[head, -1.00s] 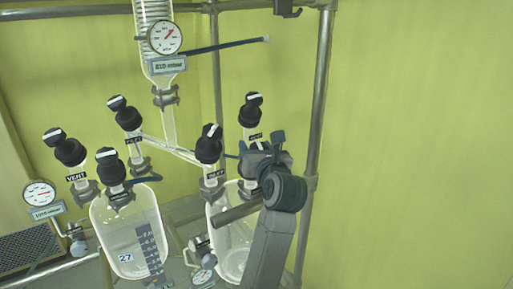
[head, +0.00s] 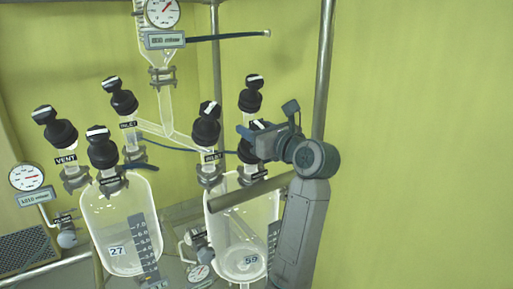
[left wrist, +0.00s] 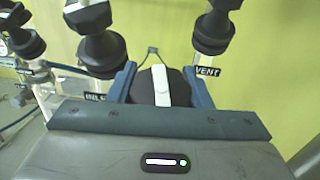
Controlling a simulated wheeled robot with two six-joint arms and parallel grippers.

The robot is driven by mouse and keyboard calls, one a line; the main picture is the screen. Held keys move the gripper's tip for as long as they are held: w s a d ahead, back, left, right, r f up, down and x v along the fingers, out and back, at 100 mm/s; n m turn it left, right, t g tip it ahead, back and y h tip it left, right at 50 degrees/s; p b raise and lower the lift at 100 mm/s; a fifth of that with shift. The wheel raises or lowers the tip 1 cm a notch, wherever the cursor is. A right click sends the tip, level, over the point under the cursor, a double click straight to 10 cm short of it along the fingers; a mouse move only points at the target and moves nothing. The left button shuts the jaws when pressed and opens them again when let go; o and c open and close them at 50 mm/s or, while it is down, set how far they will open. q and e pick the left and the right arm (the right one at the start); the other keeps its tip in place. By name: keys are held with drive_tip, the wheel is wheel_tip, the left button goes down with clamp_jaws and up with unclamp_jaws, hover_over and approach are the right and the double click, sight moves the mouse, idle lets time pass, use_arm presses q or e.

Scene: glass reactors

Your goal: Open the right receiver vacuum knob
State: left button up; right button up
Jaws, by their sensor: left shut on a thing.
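The right receiver (head: 235,232) is a clear glass vessel labelled 59, with several black knobs on top. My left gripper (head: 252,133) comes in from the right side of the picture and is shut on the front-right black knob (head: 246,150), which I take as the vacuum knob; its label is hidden. In the left wrist view this knob (left wrist: 173,84) sits between the two blue fingers, its white bar pointing nearly straight up the picture. The inlet knob (head: 206,125) stands to its left and the vent knob (head: 250,95) behind it. My right gripper is not in view.
The left receiver (head: 122,225), labelled 27, has its own black knobs close by. A metal frame post (head: 323,70) stands just behind my left arm. A gauge (head: 161,11) hangs above. Free room lies to the right, before the green wall.

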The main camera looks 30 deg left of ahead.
use_arm(q)
drive_tip(key=n+g+b, duration=0.2)
drive_tip(key=n+g, duration=0.1)
drive_tip(key=n+g+b, duration=0.5)
drive_tip(key=b, duration=0.1)
drive_tip(key=shift+s+f+n+g, duration=0.3)
drive_tip(key=shift+s+n+g, duration=0.1)
drive_tip(key=shift+s+n+g+h+b, duration=0.1)
drive_tip(key=shift+n+g+h+b, duration=0.4)
drive_tip(key=shift+n+g+b, duration=0.45)
drive_tip(key=shift+s+n+g+h+b, duration=0.1)
drive_tip(key=shift+n+g+h+b, duration=0.35)
drive_tip(key=shift+n+g+h, duration=0.45)
drive_tip(key=shift+s+d+n+g, duration=0.1)
drive_tip(key=shift+n+g, duration=0.35)
drive_tip(key=shift+n, duration=0.3)
drive_tip(key=shift+h, duration=0.3)
drive_tip(key=o, duration=1)
drive_tip(key=shift+b, duration=0.3)
